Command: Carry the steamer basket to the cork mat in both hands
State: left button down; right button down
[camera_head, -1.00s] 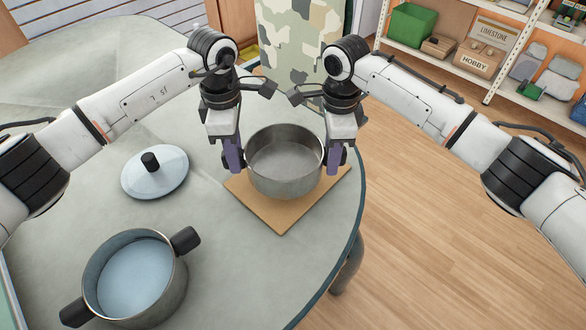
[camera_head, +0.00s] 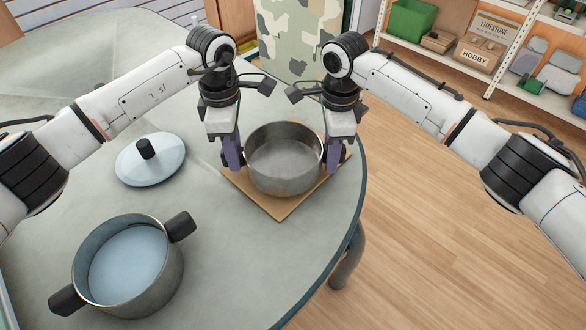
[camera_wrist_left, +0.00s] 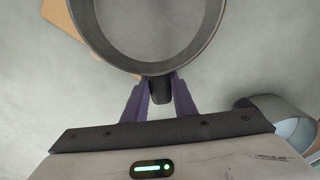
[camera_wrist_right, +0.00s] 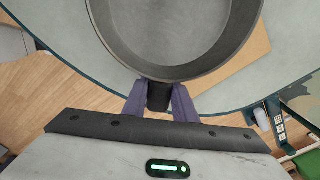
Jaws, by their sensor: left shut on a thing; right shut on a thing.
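The steamer basket (camera_head: 284,180) is a round grey metal vessel, empty inside, with a dark handle on each side. My left gripper (camera_head: 232,160) is shut on its left handle (camera_wrist_left: 160,90). My right gripper (camera_head: 334,160) is shut on its right handle (camera_wrist_right: 160,96). The basket looks level. It is over the square tan cork mat (camera_head: 280,207) and hides most of it; I cannot tell whether it touches. The mat also shows in the left wrist view (camera_wrist_left: 62,14) and in the right wrist view (camera_wrist_right: 245,75).
A grey pot (camera_head: 150,292) with dark handles and a pale blue inside stands at the near left of the round table. A pale lid (camera_head: 150,170) with a black knob lies behind it. The table edge (camera_head: 352,232) curves close on the right. A camouflage-patterned object (camera_head: 300,40) stands behind.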

pick_arm(q)
jog(key=shift+f, duration=0.55)
pick_arm(e)
jog(key=shift+f, duration=0.5)
pick_arm(q)
jog(key=c, duration=1.4)
grip_release()
jog(key=shift+c, duration=0.2)
pick_arm(e)
jog(key=c, duration=1.4)
grip_release()
jog(key=shift+c, duration=0.2)
pick_arm(q)
jog(key=shift+r, duration=0.1)
pick_arm(e)
jog(key=shift+r, duration=0.1)
pick_arm(q)
jog(key=shift+r, duration=0.1)
pick_arm(e)
jog(key=shift+r, duration=0.25)
notch_tip(320, 180, up, 12)
jog(key=shift+f, duration=0.25)
pick_arm(q)
notch_tip(320, 180, up, 12)
jog(key=shift+s, duration=0.1)
pick_arm(e)
jog(key=shift+s+f, duration=0.1)
